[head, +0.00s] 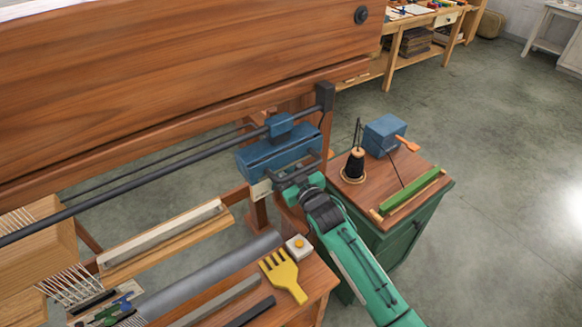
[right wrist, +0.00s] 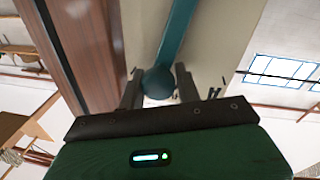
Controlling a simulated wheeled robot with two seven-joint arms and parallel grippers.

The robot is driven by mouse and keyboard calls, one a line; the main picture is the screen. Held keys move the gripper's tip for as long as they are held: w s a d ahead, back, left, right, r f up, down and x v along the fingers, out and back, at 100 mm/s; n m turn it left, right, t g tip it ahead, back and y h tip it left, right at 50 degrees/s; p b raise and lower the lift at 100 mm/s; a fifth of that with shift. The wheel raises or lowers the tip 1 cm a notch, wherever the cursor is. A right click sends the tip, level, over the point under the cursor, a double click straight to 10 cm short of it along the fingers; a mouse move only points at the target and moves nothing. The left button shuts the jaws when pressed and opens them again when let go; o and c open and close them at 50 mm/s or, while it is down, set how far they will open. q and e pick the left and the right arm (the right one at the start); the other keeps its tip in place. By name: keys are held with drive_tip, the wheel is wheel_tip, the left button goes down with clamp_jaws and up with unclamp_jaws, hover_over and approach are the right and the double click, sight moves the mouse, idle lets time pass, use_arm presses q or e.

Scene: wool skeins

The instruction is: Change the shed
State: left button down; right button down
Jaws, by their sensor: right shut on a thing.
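My right gripper (head: 290,170) reaches in from the lower right to the loom's right end, beside a blue block (head: 275,152) under the dark rail. In the right wrist view, its two dark fingers (right wrist: 160,84) are shut on the round knob of a teal lever (right wrist: 176,35). The lever's shaft runs up and away from the fingers. In the head view, the gripper hides the knob. White warp threads (head: 72,287) show at the lower left of the loom (head: 170,85). My left gripper is not in view.
A yellow comb (head: 284,275) and a small white block with an orange button (head: 298,246) lie on the loom's front ledge. A green cabinet (head: 398,238) at the right carries a black spool (head: 355,165), a blue box (head: 384,134) and a green bar (head: 409,192).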

drive_tip(key=s+a+f+n+y+b, duration=0.1)
drive_tip(key=s+a+n+b, duration=0.2)
drive_tip(key=n, duration=0.6)
drive_tip(key=shift+s+a, duration=0.55)
drive_tip(key=shift+a, duration=0.75)
drive_tip(key=c, duration=1.1)
unclamp_jaws()
drive_tip(key=shift+o, duration=0.2)
drive_tip(key=shift+s+f, duration=0.1)
